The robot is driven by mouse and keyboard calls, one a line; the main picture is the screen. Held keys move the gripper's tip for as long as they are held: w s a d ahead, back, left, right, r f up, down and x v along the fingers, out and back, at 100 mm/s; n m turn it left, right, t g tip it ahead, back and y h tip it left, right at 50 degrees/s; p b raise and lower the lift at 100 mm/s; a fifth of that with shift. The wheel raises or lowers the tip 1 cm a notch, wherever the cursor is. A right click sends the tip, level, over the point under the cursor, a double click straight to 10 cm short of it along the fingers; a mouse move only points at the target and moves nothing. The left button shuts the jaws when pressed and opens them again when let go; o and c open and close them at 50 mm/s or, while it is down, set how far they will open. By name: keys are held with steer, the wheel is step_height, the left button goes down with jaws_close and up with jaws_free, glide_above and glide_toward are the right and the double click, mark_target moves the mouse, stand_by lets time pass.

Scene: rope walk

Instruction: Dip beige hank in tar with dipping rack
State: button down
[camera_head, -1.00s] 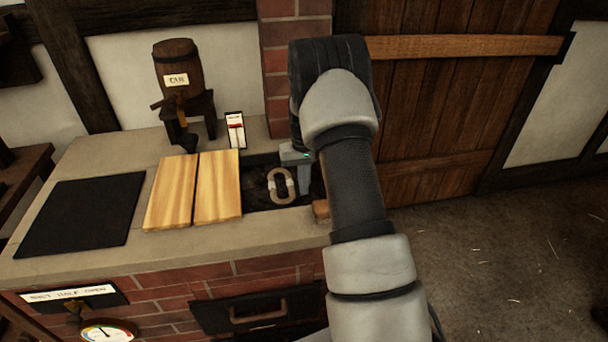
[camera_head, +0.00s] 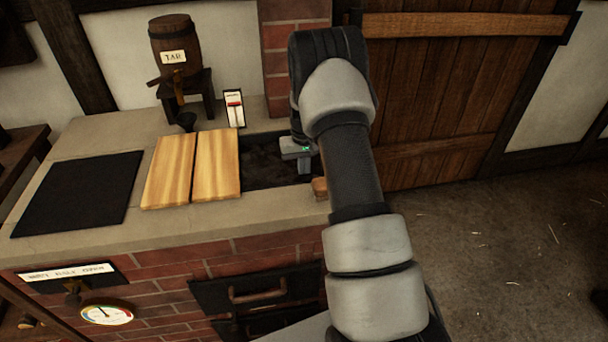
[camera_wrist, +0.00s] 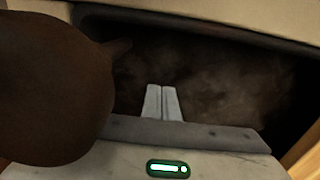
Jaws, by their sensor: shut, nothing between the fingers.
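My gripper (camera_head: 304,168) is shut and empty over the right side of the open tar trough (camera_head: 262,173). In the wrist view its closed fingers (camera_wrist: 161,101) point at dark, hazy tar (camera_wrist: 205,75). The beige hank is not visible in either view now. A small wooden piece (camera_head: 319,188), perhaps the dipping rack's handle, shows at the trough's right edge beside my gripper. A large rounded brown shape (camera_wrist: 52,85) fills the left of the wrist view close to the camera; I cannot tell whether it belongs to the rack.
Two wooden boards (camera_head: 217,163) cover the trough's middle, beside a black plate (camera_head: 78,192). A barrel labelled TAR (camera_head: 174,47) stands behind on a stand. A small white gauge with a red mark (camera_head: 234,107) stands at the trough's back. A round dial (camera_head: 107,314) is on the brick front.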

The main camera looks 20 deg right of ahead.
steer(key=shift+s+f, duration=0.1)
steer(key=shift+f, duration=0.35)
steer(key=shift+r, duration=0.1)
step_height(320, 180, up, 15)
steer(key=p, duration=0.3)
steer(key=shift+p, duration=0.35)
stand_by(3.8)
stand_by(0.8)
